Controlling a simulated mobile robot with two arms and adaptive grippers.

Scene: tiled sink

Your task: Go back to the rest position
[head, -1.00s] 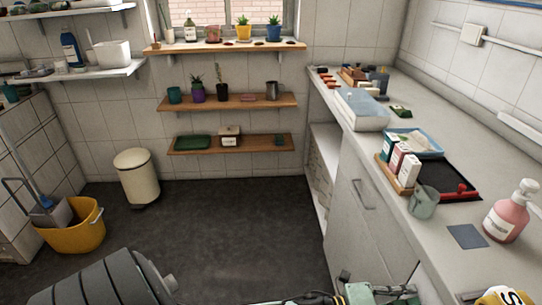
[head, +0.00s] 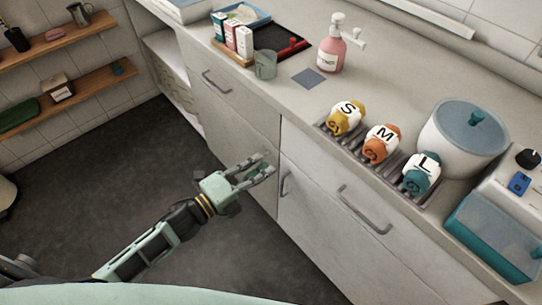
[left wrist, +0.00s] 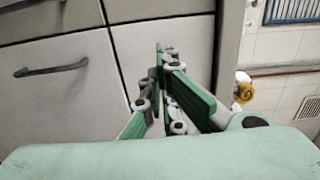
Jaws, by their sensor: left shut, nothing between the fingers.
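My left gripper (head: 262,172) is in the middle of the head view, in front of the white cabinet doors and below the counter edge. Its fingers are shut with nothing between them. The left wrist view shows the same fingers (left wrist: 162,58) close together, in front of a cabinet front with a dark handle. My left arm reaches in from the lower left of the head view. My right gripper is not in either view.
Dark floor (head: 110,190) is open at left.

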